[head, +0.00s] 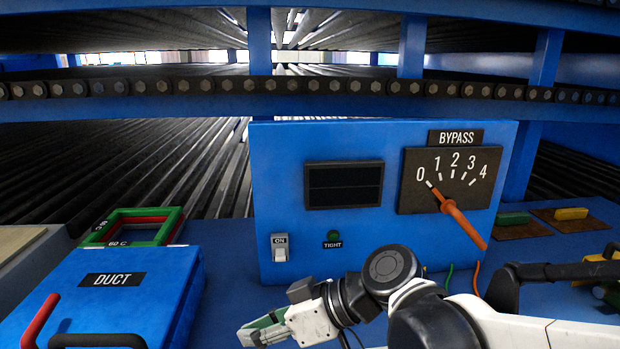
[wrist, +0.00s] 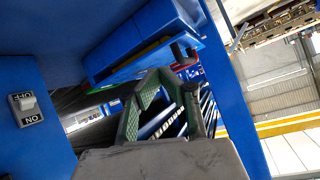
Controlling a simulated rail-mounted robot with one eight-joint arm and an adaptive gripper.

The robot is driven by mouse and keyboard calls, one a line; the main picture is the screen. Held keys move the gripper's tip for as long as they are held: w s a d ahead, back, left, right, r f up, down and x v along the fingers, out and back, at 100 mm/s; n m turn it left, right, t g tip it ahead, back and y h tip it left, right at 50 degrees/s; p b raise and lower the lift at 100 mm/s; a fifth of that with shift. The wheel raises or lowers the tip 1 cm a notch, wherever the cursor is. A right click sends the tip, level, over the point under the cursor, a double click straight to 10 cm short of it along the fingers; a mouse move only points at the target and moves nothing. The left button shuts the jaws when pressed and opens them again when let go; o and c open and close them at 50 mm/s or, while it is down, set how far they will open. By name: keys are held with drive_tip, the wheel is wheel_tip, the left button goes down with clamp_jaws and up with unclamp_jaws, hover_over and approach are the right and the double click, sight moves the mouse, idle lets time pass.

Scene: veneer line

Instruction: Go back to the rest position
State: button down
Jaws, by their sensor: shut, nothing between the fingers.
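My gripper (head: 262,332), with green fingers, is low in the head view, in front of the blue control panel and right of the blue DUCT box. It is shut and holds nothing. In the wrist view its green fingers (wrist: 160,95) show, with no object between them. The rest position itself is not marked in either view. My white and dark arm reaches in from the lower right.
The blue panel (head: 290,150) carries an ON switch (head: 280,249), a dark display (head: 344,185), a TIGHT lamp (head: 333,235) and a BYPASS dial with an orange lever (head: 462,220), its tip near 0. The DUCT box (head: 150,300) stands left; green and red frames (head: 170,225) lie behind it.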

drive_tip(key=d+f+m+t+h, duration=0.1)
drive_tip(key=d+m+t+h, duration=0.2)
drive_tip(key=d, duration=1.2)
drive_tip(key=s+d+f+m+t+h, duration=0.1)
drive_tip(key=d+m+t+h, duration=0.2)
drive_tip(key=d+m+h, duration=0.5)
drive_tip(key=d+m, duration=0.2)
drive_tip(key=d, duration=0.5)
drive_tip(key=shift+s+h, duration=0.3)
